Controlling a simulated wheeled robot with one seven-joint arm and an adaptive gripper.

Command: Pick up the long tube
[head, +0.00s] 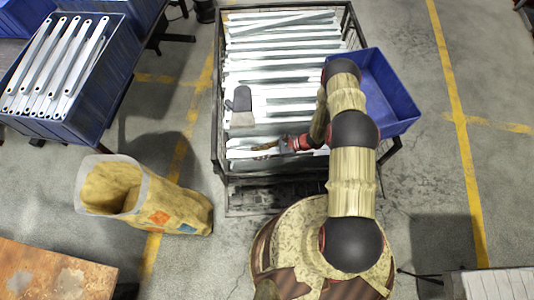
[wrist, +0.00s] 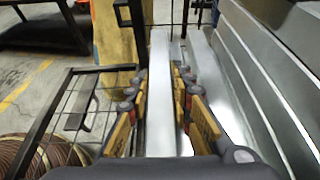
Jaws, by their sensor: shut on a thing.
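The long tube (wrist: 162,58) is a straight silvery metal piece. In the wrist view it runs away from me between the two finger pads of my gripper (wrist: 160,92), which is shut on it. In the head view my gripper (head: 264,150) is low at the near end of the wire-sided crate (head: 216,118), over the nearest pieces. The fingers and arm partly hide the held piece there. I cannot tell whether it touches the pieces below.
Several similar silvery pieces (head: 285,65) lie crosswise in the crate. A blue bin (head: 397,110) stands at its right. Another blue bin (head: 95,100) with long pieces is at left. A yellow sack (head: 180,208) stands on the floor near the crate's left.

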